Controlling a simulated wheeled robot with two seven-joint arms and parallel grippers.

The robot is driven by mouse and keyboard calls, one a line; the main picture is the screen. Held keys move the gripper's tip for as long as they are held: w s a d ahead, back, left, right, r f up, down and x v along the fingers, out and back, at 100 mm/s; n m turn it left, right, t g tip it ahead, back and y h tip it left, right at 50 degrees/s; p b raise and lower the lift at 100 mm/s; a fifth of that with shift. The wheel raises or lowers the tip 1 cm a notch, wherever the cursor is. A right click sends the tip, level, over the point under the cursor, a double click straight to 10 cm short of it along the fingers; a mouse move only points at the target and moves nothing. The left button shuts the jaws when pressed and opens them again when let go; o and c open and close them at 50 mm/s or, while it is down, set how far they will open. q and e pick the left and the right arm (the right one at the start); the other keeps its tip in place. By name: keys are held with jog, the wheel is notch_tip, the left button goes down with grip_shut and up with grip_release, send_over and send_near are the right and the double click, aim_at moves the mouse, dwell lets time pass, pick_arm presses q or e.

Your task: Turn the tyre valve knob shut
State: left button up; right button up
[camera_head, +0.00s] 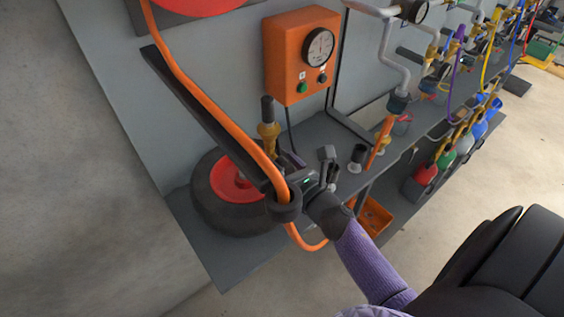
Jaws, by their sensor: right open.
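A black tyre with a red hub (228,182) lies on the grey bench at the lower left. Behind it stands a brass valve (268,131) with an upright dark knob on top; its lower part is hidden by the hose and my gripper. My right gripper (281,168) is open, low beside the tyre and just below the brass valve; its fingers are dark and partly hidden behind the orange hose. I see no contact with the knob. My right forearm in a purple sleeve comes in from the lower right. My left gripper is not in view.
An orange hose (183,80) runs down along a dark bar (196,103) in front of the gripper. An orange gauge box (290,60) is on the wall. Pipes, gauges and coloured bottles (425,174) line the bench to the right. The floor in front is clear.

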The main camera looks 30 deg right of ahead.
jog(key=shift+w, duration=0.2)
grip_shut()
